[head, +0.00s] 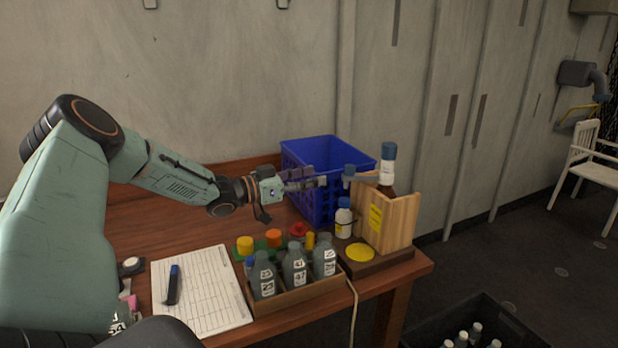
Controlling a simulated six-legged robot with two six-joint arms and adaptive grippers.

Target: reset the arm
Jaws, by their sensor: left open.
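My left arm reaches in from the left over the wooden table (150,215). Its gripper (308,183) is open, with nothing seen between its fingers. It is in front of the blue crate (325,152) and hides part of its near wall. It is left of the wooden box (391,222) with a yellow label. My right gripper is not in view.
A white bottle with a blue cap (388,165) stands high at the wooden box; a smaller bottle (343,220) stands beside it. A wooden tray (297,298) holds grey bottles. A paper sheet (205,300) bears a blue marker (173,285). A black bin (500,325) is on the floor.

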